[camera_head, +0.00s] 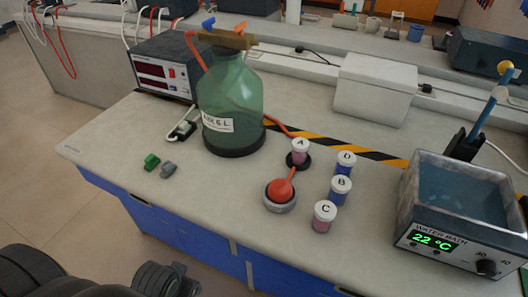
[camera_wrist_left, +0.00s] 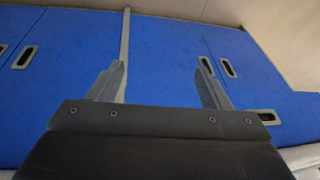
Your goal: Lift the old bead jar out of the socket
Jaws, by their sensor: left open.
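Several small white-lidded bead jars stand on the bench in the head view. Jar A (camera_head: 299,152) stands upright in a dark round socket (camera_head: 299,164). Jar D (camera_head: 345,163), jar B (camera_head: 340,190) and jar C (camera_head: 324,216) stand to its right and in front. A, seemingly with pink beads, is the only one in a dark ring. My left gripper (camera_wrist_left: 160,84) shows in the left wrist view, open and empty, facing blue cabinet fronts. In the head view, dark parts of my arm show at the lower left. My right gripper is not in view.
A red rubber bulb (camera_head: 280,190) sits in a grey round holder in front of jar A. A large green bottle (camera_head: 230,105) stands to the left. A water bath (camera_head: 455,215) reading 22 °C stands at right. Green and grey clips (camera_head: 152,161) lie at left.

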